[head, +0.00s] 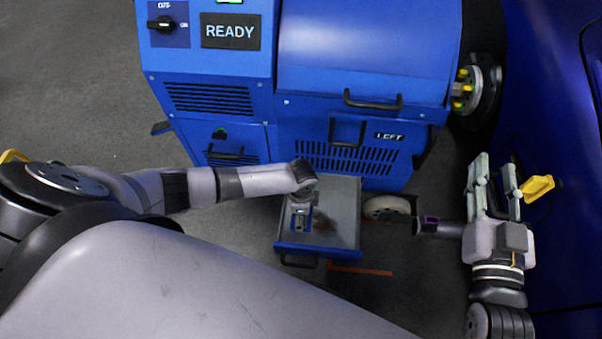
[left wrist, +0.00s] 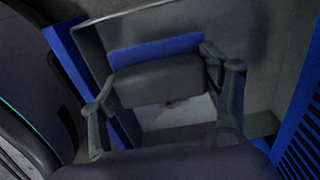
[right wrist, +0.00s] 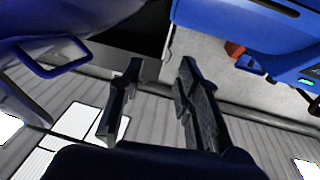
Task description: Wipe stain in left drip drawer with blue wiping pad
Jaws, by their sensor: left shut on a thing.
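The left drip drawer (head: 345,252) is pulled out below the LEFT panel, with a grey tray inside. A dark brown stain (head: 325,222) lies on the tray floor, right of my left gripper (head: 299,205). That gripper reaches down into the drawer. In the left wrist view it (left wrist: 158,85) is shut on the blue wiping pad (left wrist: 155,51), a dark block with a blue edge. The pad is low over the tray floor; I cannot tell whether it touches. My right gripper (head: 494,175) is open and empty, out to the right of the drawer.
The blue cabinet (head: 360,80) with its READY display (head: 230,31) stands behind the drawer. A hub with yellow nuts (head: 466,88) is at its right side. A blue car body (head: 555,250) lies to the right, near my right gripper. A pale round disc (head: 388,207) sits beside the drawer.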

